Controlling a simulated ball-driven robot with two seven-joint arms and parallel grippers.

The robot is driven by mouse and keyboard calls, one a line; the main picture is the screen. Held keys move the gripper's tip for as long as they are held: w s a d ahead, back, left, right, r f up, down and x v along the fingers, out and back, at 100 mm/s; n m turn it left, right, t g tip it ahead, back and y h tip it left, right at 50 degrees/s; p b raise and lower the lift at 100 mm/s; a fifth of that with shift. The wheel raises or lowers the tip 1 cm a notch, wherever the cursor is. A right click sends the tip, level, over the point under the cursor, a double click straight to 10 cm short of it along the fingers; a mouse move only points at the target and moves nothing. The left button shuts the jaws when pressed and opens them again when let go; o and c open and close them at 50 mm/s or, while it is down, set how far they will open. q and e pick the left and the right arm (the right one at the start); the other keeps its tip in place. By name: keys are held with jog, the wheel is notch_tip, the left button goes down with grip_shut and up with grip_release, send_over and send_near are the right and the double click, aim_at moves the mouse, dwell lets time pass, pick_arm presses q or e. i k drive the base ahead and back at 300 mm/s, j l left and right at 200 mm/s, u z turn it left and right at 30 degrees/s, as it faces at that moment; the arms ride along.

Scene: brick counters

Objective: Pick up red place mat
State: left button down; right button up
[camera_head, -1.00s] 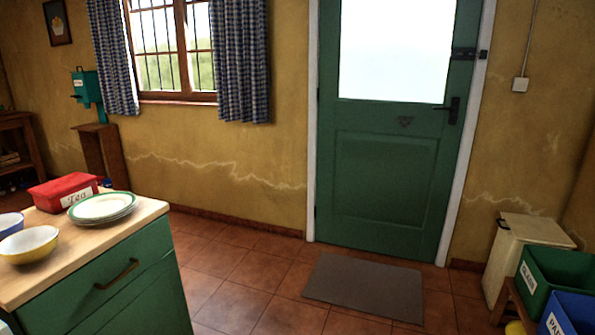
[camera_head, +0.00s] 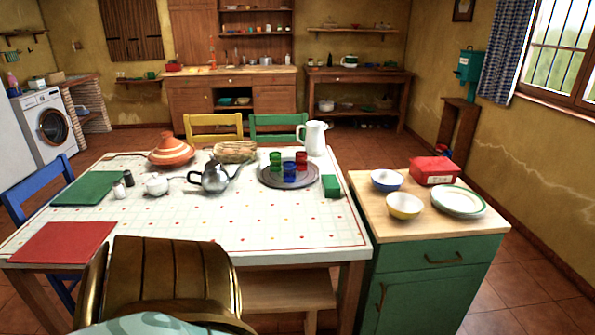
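The red place mat (camera_head: 62,242) lies flat at the near left corner of the white table (camera_head: 290,225) with a dotted cloth. Nothing stands on the part of the mat that shows. A green place mat (camera_head: 90,188) lies farther back on the left side. Neither of my grippers is in view.
A tagine (camera_head: 171,151), a teapot (camera_head: 213,176) and a tray (camera_head: 272,182) with coloured glasses stand on the table. A blue chair (camera_head: 35,190) is at the left. A green counter (camera_head: 425,285) stands at the right. A brown-gold shape at the bottom hides the table's front edge.

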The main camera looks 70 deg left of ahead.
aim_at(72, 242)
jog(key=u, duration=3.65)
